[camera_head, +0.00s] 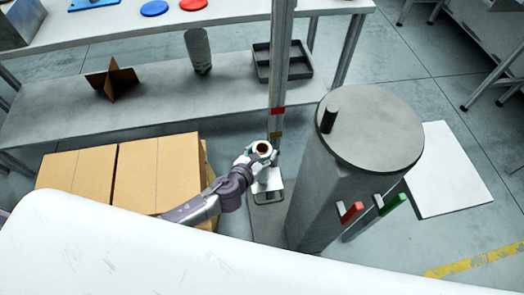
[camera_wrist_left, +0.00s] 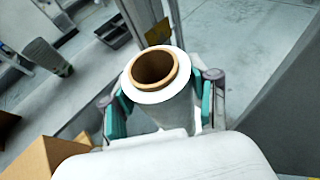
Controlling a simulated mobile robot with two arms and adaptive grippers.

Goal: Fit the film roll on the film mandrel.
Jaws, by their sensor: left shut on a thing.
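The film roll (camera_head: 262,148) is white with a brown hollow core. My left gripper (camera_head: 259,157) is shut on it and holds it in front of the metal mast. In the left wrist view, the roll (camera_wrist_left: 155,75) stands between the teal finger pads of the gripper (camera_wrist_left: 160,108), its open end showing and its lower part hidden. A dark upright peg (camera_head: 329,120) stands bare on a round grey top, to the right of and apart from the roll. A small pale plate (camera_head: 268,183) shows below the roll at the mast. I cannot tell for certain which part is the mandrel.
The mast (camera_head: 280,70) rises close behind the roll. Cardboard boxes (camera_head: 155,170) lie left of my arm. A shelf bench (camera_head: 150,105) runs behind.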

